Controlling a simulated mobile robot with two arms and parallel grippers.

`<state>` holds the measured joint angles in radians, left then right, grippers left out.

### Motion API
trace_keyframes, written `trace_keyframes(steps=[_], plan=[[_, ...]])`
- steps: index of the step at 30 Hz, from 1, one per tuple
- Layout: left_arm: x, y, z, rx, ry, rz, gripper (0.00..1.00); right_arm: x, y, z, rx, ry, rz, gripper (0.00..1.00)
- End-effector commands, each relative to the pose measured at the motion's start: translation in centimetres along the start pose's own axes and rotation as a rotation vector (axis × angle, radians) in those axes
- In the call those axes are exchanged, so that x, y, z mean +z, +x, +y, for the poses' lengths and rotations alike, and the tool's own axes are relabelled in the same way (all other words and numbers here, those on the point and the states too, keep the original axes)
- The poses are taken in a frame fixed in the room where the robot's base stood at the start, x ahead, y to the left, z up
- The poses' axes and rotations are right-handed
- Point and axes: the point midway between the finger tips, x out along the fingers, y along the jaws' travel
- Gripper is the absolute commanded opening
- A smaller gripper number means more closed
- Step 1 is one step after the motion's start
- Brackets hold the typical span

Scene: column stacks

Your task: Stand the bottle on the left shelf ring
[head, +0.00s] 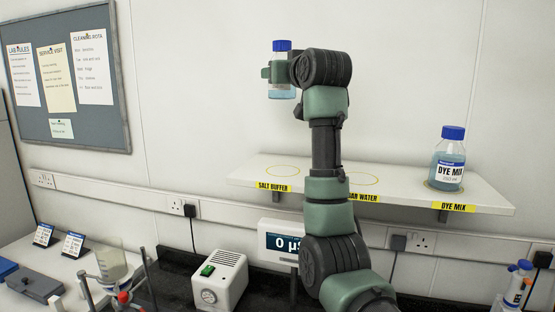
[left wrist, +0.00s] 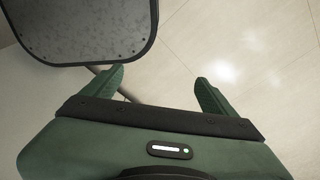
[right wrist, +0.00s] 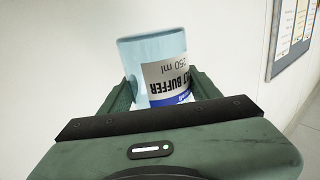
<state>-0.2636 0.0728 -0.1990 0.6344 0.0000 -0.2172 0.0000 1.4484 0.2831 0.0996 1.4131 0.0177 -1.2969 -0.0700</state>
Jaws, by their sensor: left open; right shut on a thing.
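A bottle with a blue cap and pale blue liquid (head: 282,45) is held upright in my right gripper (head: 268,72), high above the shelf's left part. In the right wrist view the bottle (right wrist: 140,50) sits between the two fingers, and its label reads "BUFFER 250 ml". The white shelf (head: 395,195) has a yellow ring at the left (head: 278,171), behind the "SALT BUFFER" tag, and this ring is empty. My left gripper (left wrist: 160,85) is open and empty in its wrist view, over pale floor. It does not show in the head view.
A dye mix bottle (head: 449,165) stands on the right shelf ring. The middle ring (head: 364,180) looks empty, partly hidden by my right arm. A white display (head: 281,241) and a white box with a gauge (head: 219,281) stand below the shelf.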

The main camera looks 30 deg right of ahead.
Motion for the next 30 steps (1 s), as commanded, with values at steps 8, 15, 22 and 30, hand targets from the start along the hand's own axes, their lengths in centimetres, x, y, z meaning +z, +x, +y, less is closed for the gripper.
trace_keyframes(steps=[8, 15, 22, 30], plan=[[5.4, -2.3, 0.1, 0.002, 0.003, -0.080, 0.88, 6.5, 0.0, -0.1, -0.001, -0.001, 0.000, 0.00], [5.7, -3.9, 0.0, 0.001, 0.005, -0.086, 0.88, 12.3, -0.1, -0.1, -0.002, 0.001, 0.000, 0.00], [1.4, -4.0, -0.3, -0.003, 0.004, -0.024, 0.88, 14.7, -0.1, -0.1, 0.000, 0.001, 0.006, 0.00], [3.1, -5.2, 0.1, 0.002, 0.004, -0.052, 0.88, 18.1, -0.1, -0.1, 0.000, 0.000, 0.003, 0.00]])
